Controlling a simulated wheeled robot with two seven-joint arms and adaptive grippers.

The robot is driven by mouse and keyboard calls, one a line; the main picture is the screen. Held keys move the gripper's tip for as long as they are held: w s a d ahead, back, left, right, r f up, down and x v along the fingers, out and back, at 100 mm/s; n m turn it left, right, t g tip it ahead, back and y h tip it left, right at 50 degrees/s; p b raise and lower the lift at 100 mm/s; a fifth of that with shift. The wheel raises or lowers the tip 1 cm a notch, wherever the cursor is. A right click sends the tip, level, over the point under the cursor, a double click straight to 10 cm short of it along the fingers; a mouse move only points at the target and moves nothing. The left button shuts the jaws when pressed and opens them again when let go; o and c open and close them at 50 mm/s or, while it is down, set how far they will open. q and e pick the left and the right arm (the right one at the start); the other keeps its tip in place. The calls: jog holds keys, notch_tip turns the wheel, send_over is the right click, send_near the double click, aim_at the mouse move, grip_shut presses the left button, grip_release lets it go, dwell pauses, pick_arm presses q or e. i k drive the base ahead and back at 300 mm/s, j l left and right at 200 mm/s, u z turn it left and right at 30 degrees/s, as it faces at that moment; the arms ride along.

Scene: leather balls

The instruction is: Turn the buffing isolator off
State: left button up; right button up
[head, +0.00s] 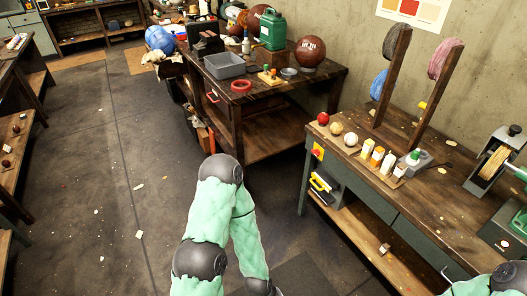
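A small yellow plate with a red switch (317,151), which looks like an isolator, is on the left end of the right-hand workbench (432,205), just below its top. Its switch position is too small to tell. A grinding or buffing machine (497,160) with a tan belt or wheel stands at the bench's right end. My green-sleeved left arm is bent in the lower middle, with its elbow left of the bench and apart from the switch. Part of my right arm shows at the bottom right corner. Neither gripper is in view.
Upright posts carry pink and blue pads. A second bench (262,92) behind holds a grey tray (225,65), green can and brown ball. The floor at left is mostly clear.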

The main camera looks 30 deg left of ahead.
aim_at(316, 153)
jog(key=u, duration=0.45)
jog(key=l+z, duration=0.1)
jog(key=z, duration=1.45)
jog(key=u, duration=1.55)
jog(key=i+j+z, duration=0.1)
jog(key=z, duration=0.35)
jog(key=i+j+z, duration=0.1)
jog(key=z, duration=0.35)
jog(key=j+z, duration=0.3)
jog(key=z, duration=0.15)
jog(key=i+j+z, duration=0.15)
jog(key=j+z, duration=0.25)
jog(key=j, duration=1.05)
jog(key=j+z, duration=0.4)
jog(key=j, duration=1.05)
